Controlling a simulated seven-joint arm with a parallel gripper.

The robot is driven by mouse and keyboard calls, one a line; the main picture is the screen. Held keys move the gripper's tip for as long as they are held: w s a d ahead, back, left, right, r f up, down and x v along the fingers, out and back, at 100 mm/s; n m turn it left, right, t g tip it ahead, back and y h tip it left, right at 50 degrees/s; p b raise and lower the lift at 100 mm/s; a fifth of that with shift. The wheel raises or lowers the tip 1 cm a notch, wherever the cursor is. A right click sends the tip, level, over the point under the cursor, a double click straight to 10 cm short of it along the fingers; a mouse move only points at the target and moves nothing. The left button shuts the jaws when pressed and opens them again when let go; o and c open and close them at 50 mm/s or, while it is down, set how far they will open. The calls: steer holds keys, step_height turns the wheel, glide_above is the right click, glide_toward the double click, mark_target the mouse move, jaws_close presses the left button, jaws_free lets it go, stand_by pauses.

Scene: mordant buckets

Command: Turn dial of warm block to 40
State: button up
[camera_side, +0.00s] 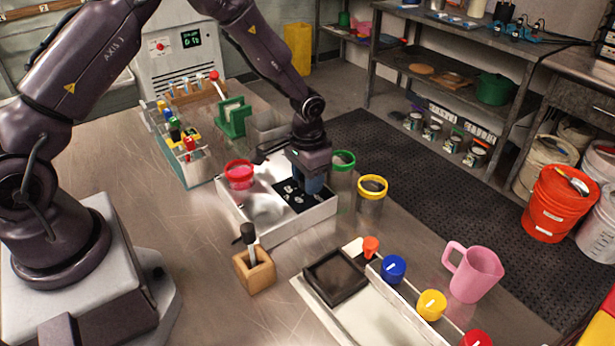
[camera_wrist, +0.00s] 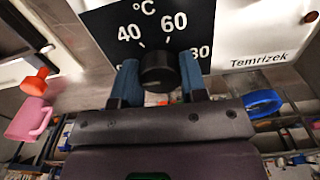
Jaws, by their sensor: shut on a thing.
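The warm block (camera_side: 285,232) is a white box in the middle of the metal table in the side view, with a black dial panel (camera_side: 284,193) on its top. My gripper (camera_side: 312,184) points down over that panel, and its blue fingers hide the dial there. In the wrist view the black round dial (camera_wrist: 159,72) sits between the two blue fingers of my gripper (camera_wrist: 160,82), which are shut on its sides. The panel (camera_wrist: 188,14) reads °C, with 40 at the upper left, 60 at the upper right and a partly covered number at right. The dial's pointer is not clear.
A red-rimmed jar (camera_side: 239,176) stands in the block's left end. Green-rimmed (camera_side: 343,162) and yellow-rimmed (camera_side: 372,189) jars stand close at right. A wooden holder (camera_side: 254,272) is in front. A pink jug (camera_side: 475,273) and colored lids are at front right.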

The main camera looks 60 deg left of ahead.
steer(key=m, duration=0.5)
steer(key=shift+m, duration=0.3)
steer(key=m, duration=0.5)
steer(key=shift+m, duration=0.4)
steer(key=o, duration=0.9)
step_height(320, 180, up, 13)
stand_by(0.4)
